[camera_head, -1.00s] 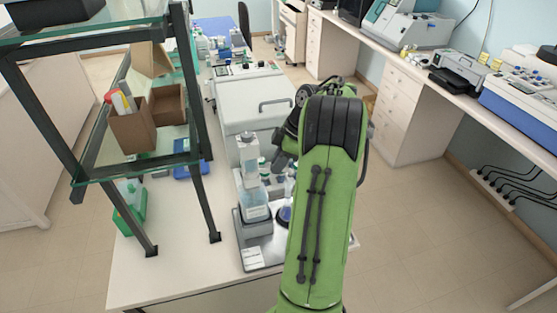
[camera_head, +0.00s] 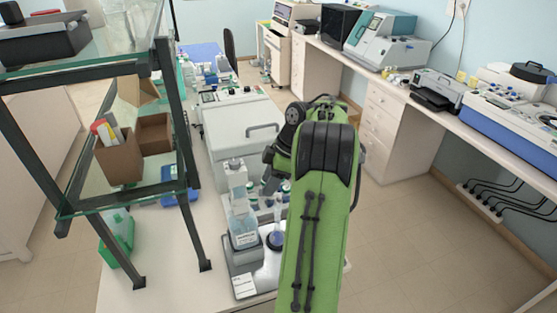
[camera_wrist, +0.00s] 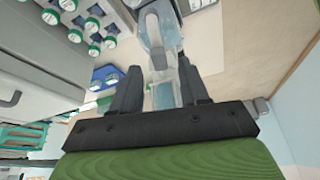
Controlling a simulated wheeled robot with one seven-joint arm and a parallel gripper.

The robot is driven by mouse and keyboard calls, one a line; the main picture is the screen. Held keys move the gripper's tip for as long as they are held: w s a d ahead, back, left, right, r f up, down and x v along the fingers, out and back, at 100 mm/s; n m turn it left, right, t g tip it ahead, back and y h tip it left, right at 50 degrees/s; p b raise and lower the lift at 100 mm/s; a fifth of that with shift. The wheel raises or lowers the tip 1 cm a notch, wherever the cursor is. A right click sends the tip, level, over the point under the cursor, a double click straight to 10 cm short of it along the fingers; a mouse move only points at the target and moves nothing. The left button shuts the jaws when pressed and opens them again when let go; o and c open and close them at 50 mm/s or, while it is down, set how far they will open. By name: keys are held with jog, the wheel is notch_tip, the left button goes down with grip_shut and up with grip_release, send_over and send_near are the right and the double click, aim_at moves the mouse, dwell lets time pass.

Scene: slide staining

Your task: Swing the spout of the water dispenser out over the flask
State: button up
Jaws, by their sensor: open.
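The water dispenser (camera_head: 242,205) is a clear and white bottle-like unit standing on a grey base at the front of the bench. The flask (camera_head: 276,239), with blue liquid low in it, stands just right of the dispenser, partly behind my green arm. In the wrist view, my gripper (camera_wrist: 159,66) is open, with its two dark fingers apart. The clear dispenser body (camera_wrist: 162,92) shows in line with the gap between them; I cannot tell whether they touch it. The spout is not clearly made out.
A glass-shelved rack (camera_head: 178,150) with dark posts stands left of the dispenser. A large grey-white machine (camera_head: 240,128) stands behind it. Several green-capped bottles (camera_wrist: 92,25) and a blue tray (camera_wrist: 104,76) show in the wrist view. Open floor lies to the right.

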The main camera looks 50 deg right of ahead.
jog(key=p+v, duration=0.4)
jog(key=v, duration=0.9)
jog(key=shift+d+r, duration=0.1)
